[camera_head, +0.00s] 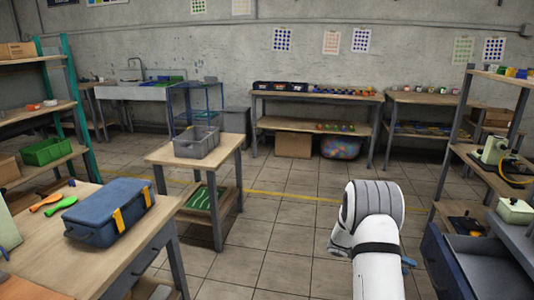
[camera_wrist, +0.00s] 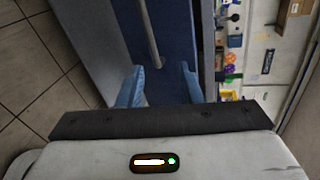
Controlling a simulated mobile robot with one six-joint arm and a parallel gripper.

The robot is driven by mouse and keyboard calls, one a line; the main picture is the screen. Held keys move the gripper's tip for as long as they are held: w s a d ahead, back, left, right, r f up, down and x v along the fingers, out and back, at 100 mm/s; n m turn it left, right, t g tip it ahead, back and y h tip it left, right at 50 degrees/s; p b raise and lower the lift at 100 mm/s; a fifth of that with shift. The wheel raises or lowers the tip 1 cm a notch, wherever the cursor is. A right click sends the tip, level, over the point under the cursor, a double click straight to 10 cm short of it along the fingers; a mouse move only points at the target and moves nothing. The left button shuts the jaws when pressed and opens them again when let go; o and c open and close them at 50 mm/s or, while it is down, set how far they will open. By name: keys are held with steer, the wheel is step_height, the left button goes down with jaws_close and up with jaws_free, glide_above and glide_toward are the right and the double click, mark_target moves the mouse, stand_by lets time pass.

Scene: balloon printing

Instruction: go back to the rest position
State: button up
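In the wrist view my gripper (camera_wrist: 161,82) shows two blue fingers standing apart. Nothing is held between them. Behind the fingers is a dark blue surface with a grey bar, and I cannot tell how far off it is. In the head view my white arm with its grey joint rises at the lower right of centre. It hides most of my gripper there; only a small bit of blue shows at its right side.
A blue drawer unit (camera_head: 447,262) and a shelf stand close on the right. A table with a blue toolbox (camera_head: 112,210) is at left. A small table holds a grey bin (camera_head: 196,142). Tiled floor (camera_head: 290,225) is clear in the middle. Benches line the back wall.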

steer(key=s+a+r+m+t+y+p, duration=0.1)
steer(key=s+a+r+m+y+p, duration=0.25)
steer(key=s+a+r+m, duration=0.4)
steer(key=s+a+r+m+t+y+p, duration=0.15)
steer(key=s+a+r+m+y, duration=0.25)
steer(key=a+r+m, duration=0.55)
steer(key=s+a+r+m+t+y+p, duration=0.2)
steer(key=s+a+r+m+y, duration=0.1)
steer(key=s+a+m, duration=0.3)
steer(key=s+a+r+m+t+y+p, duration=0.2)
steer(key=s+a+r+m, duration=0.4)
steer(key=a, duration=0.3)
steer(key=shift+s+r+m+t+y+p, duration=0.3)
steer(key=shift+m+t+y+p, duration=0.1)
steer(key=shift+m+t+y, duration=0.35)
